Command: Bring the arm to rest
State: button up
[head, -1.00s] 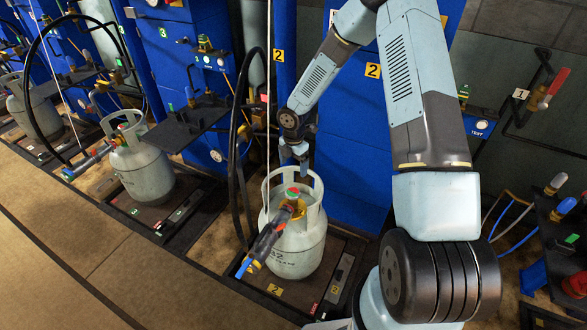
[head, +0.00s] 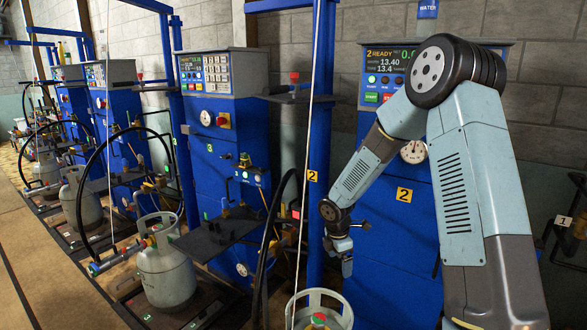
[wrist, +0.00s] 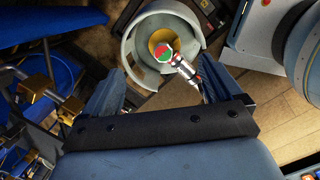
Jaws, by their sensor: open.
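My gripper (head: 347,268) hangs at the end of my bent arm, in front of the blue scale cabinet marked 2 (head: 395,235). Its two fingers are apart in the wrist view (wrist: 157,75), with nothing held between them. Beyond the fingers is a grey gas cylinder (head: 345,318), seen from above in the wrist view (wrist: 140,50). A green and red valve knob (wrist: 163,53) sits inside its collar, with a connector (wrist: 186,68) beside it. In the head view the cylinder's body is cut off by the bottom edge.
A screen (head: 393,62) on the cabinet reads "2 READY". Left of my gripper are a white pole (head: 303,170), a black hose (head: 268,235) and a blue post (head: 320,140). Another cylinder (head: 167,270) stands further left. The floor at far left (head: 30,285) is clear.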

jog(key=s+d+r+m+t, duration=0.15)
jog(key=s+r+m, duration=0.25)
jog(key=r, duration=0.4)
jog(key=s+d+r+m+h, duration=0.1)
jog(key=s+d+r+m, duration=0.25)
jog(key=r, duration=0.35)
jog(key=s+d+r+m+t, duration=0.1)
jog(key=s+d+r+m, duration=0.2)
jog(key=r, duration=0.5)
jog(key=s+r+m+t+y, duration=0.1)
jog(key=s+r+m, duration=0.4)
jog(key=s, duration=0.6)
jog(key=s+r+m+t+y, duration=0.1)
jog(key=s+r+m, duration=0.4)
jog(key=s, duration=0.5)
jog(key=shift+s+d+r+m, duration=0.2)
jog(key=shift+s+d+m, duration=0.2)
jog(key=shift+m, duration=0.25)
